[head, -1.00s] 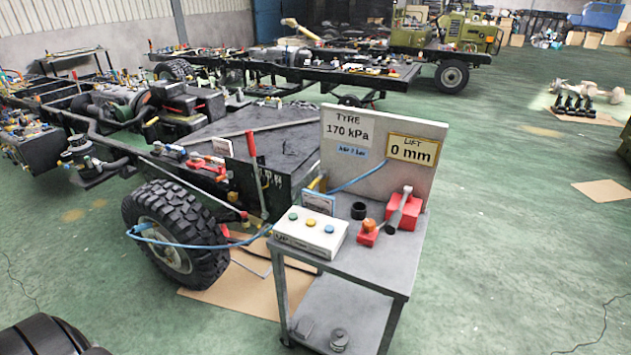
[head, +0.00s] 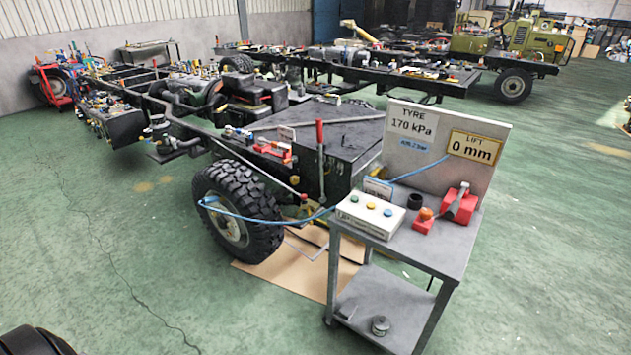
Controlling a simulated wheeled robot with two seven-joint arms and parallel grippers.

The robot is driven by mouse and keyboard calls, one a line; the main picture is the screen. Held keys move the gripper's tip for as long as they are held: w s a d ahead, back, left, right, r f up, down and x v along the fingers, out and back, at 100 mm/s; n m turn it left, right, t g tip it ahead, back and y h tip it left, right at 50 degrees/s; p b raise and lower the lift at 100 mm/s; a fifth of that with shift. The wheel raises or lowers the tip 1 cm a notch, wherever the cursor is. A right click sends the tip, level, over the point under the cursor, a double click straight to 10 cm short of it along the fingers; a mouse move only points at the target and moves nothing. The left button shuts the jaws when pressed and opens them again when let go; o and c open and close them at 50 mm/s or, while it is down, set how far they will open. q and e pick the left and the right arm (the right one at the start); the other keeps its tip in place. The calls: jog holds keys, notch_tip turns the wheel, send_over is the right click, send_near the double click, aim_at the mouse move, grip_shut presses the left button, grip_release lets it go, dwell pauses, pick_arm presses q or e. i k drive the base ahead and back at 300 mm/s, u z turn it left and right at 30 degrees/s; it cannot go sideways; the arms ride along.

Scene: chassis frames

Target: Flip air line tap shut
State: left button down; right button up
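A thin blue air line (head: 270,219) runs from the wheel (head: 238,205) to the grey cart (head: 455,255), and a further blue stretch (head: 418,171) rises along the cart's upright panel. On the cart top stand a red block with a grey lever (head: 459,204) tilted up, and a smaller red block with an orange knob (head: 424,220). I cannot tell which part is the air line tap. Neither of my grippers is in view.
A white box with three coloured buttons (head: 370,214) sits on the cart's left side. A chassis frame stands behind. The green floor (head: 120,250) at left is open.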

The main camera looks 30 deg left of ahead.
aim_at(377, 171)
jog(key=u, duration=0.35)
jog(key=k, duration=0.9)
jog(key=u, duration=0.65)
jog(key=i, duration=1.7)
jog(key=z, duration=1.2)
jog(key=i, duration=0.65)
jog(key=z, duration=0.8)
